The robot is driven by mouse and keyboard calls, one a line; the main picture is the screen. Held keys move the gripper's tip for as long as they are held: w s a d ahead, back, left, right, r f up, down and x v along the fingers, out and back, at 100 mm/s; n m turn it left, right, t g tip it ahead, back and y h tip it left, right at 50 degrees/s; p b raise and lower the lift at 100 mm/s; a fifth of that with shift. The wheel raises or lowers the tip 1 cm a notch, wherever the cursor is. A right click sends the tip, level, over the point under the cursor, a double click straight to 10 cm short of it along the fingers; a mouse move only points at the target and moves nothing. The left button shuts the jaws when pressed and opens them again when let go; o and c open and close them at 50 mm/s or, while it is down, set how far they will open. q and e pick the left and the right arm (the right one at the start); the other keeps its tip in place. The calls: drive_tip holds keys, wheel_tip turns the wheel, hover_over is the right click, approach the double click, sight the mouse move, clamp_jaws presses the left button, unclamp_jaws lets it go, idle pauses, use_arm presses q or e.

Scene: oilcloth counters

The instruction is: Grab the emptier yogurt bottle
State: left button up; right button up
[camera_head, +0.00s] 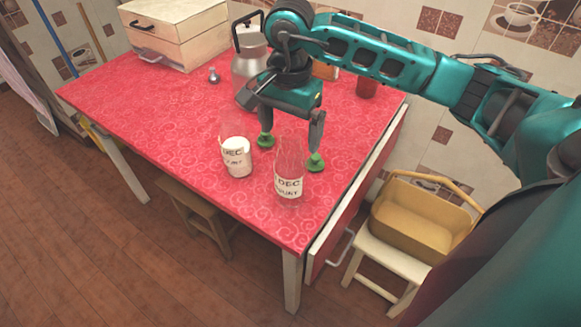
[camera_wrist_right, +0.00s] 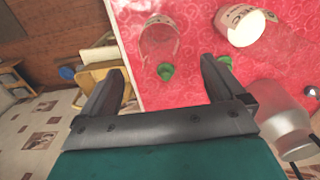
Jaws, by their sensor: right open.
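Two clear yogurt bottles with white labels stand on the red patterned table (camera_head: 150,100). The left bottle (camera_head: 237,160) has white content up to about its label; in the right wrist view (camera_wrist_right: 243,26) it looks white and fuller. The right bottle (camera_head: 289,182) looks clear, with little or no white inside, and appears emptier; it also shows in the right wrist view (camera_wrist_right: 160,40). My right gripper (camera_head: 291,151) is open and empty, its green-tipped fingers apart just behind the clear bottle. I cannot tell whether they touch it. My left gripper is not in view.
A metal can (camera_head: 244,68) stands behind my right gripper, with a red cup (camera_head: 366,87) farther right. A white box (camera_head: 175,38) and a small silver item (camera_head: 213,76) are at the back. A basket (camera_head: 420,222) sits on a white stool beyond the right edge. The table's left side is clear.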

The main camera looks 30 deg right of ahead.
sight(291, 147)
drive_tip(key=shift+d+f, duration=0.1)
drive_tip(key=shift+f, duration=2.6)
clamp_jaws()
drive_tip(key=shift+r, duration=0.2)
